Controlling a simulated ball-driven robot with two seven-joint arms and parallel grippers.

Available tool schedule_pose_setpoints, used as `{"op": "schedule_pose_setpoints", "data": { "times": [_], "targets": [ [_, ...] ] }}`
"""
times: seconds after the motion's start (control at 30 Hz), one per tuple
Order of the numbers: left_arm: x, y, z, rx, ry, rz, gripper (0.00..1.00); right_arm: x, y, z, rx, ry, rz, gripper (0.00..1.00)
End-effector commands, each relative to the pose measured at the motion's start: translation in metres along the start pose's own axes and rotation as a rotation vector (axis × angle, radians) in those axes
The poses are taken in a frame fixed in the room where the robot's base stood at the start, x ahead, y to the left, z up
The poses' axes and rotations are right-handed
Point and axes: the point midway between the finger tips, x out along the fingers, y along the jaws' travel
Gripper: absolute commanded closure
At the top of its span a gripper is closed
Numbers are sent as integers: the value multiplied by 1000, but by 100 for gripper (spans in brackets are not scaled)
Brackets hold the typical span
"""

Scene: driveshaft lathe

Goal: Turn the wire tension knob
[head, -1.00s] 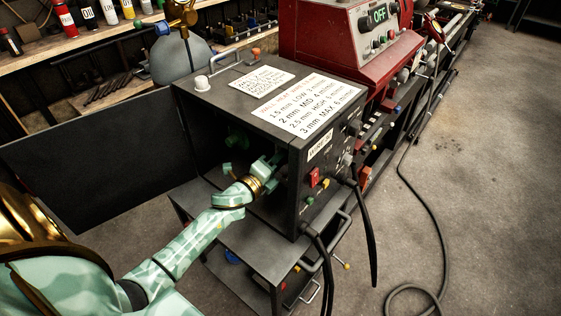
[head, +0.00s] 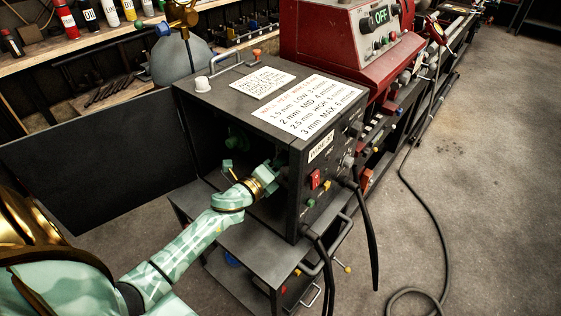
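The dark welder box (head: 222,108) stands on a cart with its side door (head: 85,155) swung open to the left. My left gripper (head: 274,176) is at the open side of the box, its fingers reaching into the dark interior near the front panel. Its fingertips are small and shadowed, so I cannot tell whether they are open or touch anything. I cannot make out the wire tension knob; the dark interior and the gripper may hide it. A green part (head: 238,139) shows deeper inside, to the left of the gripper. My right gripper is not in view.
The front panel has a red switch (head: 315,179) and small knobs, with black cables (head: 368,235) hanging below. A red machine (head: 335,45) stands behind the box. A shelf with bottles is at the upper left. The floor at right is clear except for a cable.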

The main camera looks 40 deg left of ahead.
Motion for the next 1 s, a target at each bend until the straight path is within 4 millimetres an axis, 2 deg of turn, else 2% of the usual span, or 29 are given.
{"op": "schedule_pose_setpoints", "data": {
  "times": [0.03,0.07,0.37,0.47,0.57,0.8,1.0],
  "targets": [
    [-1,2,-2,-1,4,4,51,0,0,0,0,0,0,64],
    [-1,2,-2,-1,4,4,43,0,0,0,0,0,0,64],
    [-1,1,-1,-1,1,1,43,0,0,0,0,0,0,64],
    [-9,1,-1,-2,1,2,43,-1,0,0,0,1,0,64],
    [-27,1,-1,-3,1,4,43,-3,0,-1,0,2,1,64],
    [-93,2,-2,-3,2,6,43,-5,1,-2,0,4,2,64],
    [-139,2,-1,-3,1,5,43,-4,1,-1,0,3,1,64]
  ]
}}
